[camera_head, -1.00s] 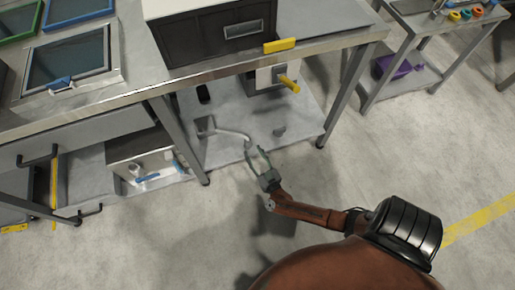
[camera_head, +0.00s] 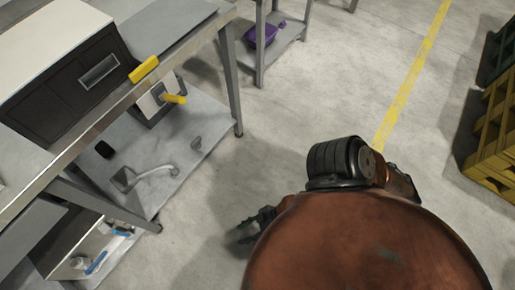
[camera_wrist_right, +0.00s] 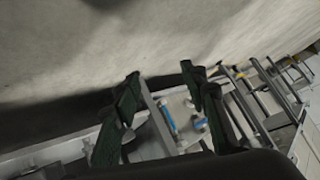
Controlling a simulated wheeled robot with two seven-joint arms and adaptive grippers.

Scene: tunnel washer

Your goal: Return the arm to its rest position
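My right arm (camera_head: 345,165) shows in the head view as a brown shoulder with a black ribbed joint, folded close to my body. My right gripper (camera_head: 252,228) shows just left of the brown shoulder, over the floor and apart from the workbench. In the right wrist view its two dark green fingers (camera_wrist_right: 160,108) stand wide apart with nothing held between them. My left gripper is not in view.
The metal workbench (camera_head: 62,160) with a dark box machine (camera_head: 75,85) and yellow handles (camera_head: 145,69) stands at left. Its lower shelf (camera_head: 185,125) holds a grey pipe (camera_head: 155,172). Yellow crates (camera_head: 492,135) stand at far right. The floor between is clear.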

